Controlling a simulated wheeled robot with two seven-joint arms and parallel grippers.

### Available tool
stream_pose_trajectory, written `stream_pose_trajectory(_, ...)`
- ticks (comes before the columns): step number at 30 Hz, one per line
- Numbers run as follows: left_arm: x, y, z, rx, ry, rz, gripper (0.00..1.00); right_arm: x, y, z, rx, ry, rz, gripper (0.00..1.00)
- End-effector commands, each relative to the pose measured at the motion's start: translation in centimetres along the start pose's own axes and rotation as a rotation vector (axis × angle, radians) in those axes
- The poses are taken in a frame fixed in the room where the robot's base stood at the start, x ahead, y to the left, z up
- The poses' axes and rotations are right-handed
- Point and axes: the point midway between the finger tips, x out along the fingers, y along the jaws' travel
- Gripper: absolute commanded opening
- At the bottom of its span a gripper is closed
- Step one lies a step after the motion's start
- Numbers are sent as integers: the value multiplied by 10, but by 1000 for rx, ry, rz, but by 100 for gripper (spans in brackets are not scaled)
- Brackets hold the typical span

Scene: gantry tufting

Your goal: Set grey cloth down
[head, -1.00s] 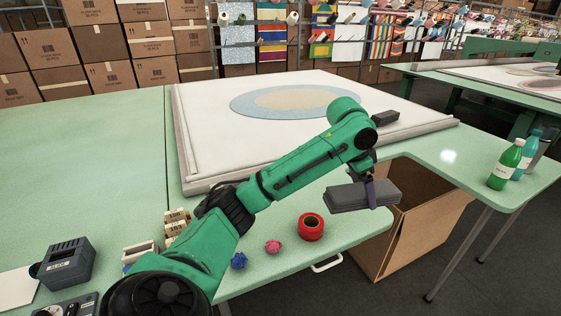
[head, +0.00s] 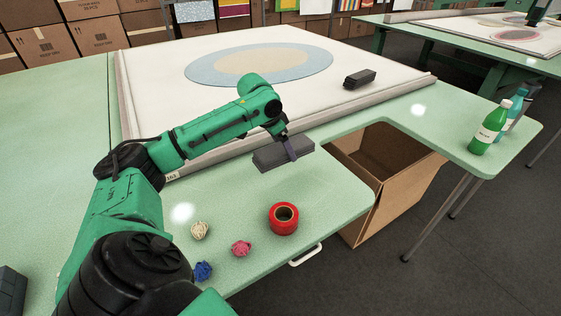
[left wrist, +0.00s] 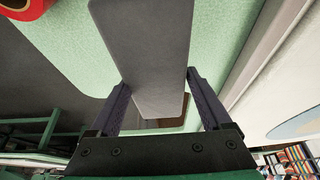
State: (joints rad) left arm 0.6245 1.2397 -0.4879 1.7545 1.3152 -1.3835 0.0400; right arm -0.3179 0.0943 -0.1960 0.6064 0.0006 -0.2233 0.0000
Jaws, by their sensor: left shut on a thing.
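The grey cloth (head: 268,157) is a folded, flat, dark grey block. My left gripper (head: 291,149) is shut on it, near its right end in the head view. The cloth is above the green table (head: 330,190), close to the front rail of the white tufting frame; I cannot tell whether it touches the table. In the left wrist view the cloth (left wrist: 140,50) lies between the two dark fingers (left wrist: 157,95), with the green tabletop behind it. My right gripper is not in view.
A red tape roll (head: 284,218) and cream (head: 200,230), pink (head: 241,248) and blue (head: 203,271) yarn balls lie on the table's front part. An open cardboard box (head: 395,190) stands below the table cutout. Bottles (head: 490,128) stand at the right. A black block (head: 360,79) lies on the frame.

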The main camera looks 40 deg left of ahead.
Motion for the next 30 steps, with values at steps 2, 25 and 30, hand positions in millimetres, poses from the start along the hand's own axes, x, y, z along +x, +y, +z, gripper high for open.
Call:
stream_pose_trajectory(2,18,0,8,-1,-2,1,20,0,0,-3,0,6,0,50)
stream_pose_trajectory(25,70,0,29,0,1,0,100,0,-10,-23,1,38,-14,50)
stream_pose_trajectory(30,62,-1,28,0,2,-3,100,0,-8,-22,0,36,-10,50)
